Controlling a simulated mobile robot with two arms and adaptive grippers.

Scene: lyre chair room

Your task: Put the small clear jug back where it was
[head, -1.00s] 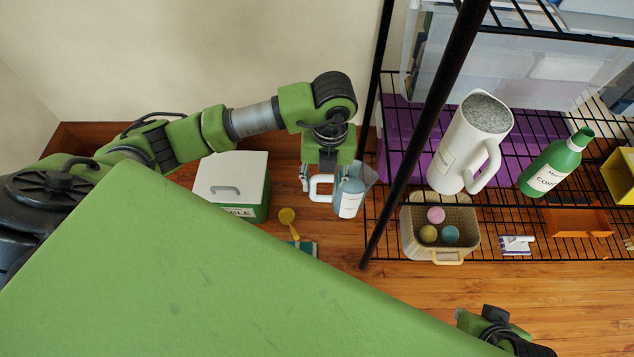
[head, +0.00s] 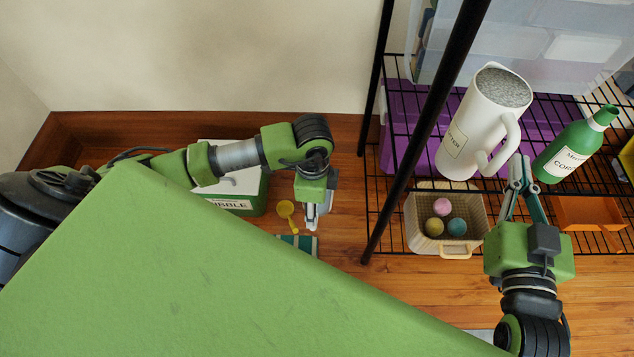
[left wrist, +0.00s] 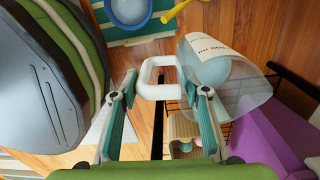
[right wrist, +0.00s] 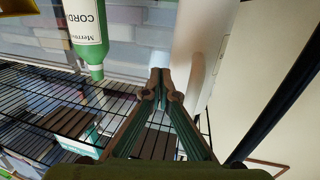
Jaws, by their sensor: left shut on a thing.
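My left gripper (head: 314,212) points down over the floor, left of the rack. In the left wrist view the left gripper (left wrist: 163,92) is shut on the white handle of the small clear jug (left wrist: 222,88). The jug has a white label and hangs tilted in that view. In the head view my arm and gripper hide most of it. My right gripper (head: 520,165) is at the rack, just right of the big white pitcher's handle. In the right wrist view the right gripper (right wrist: 160,78) has its fingertips together, with nothing seen between them.
The big white pitcher (head: 468,135) and a green cordial bottle (head: 570,152) stand on the black wire rack. A basket of balls (head: 418,233) sits lower.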

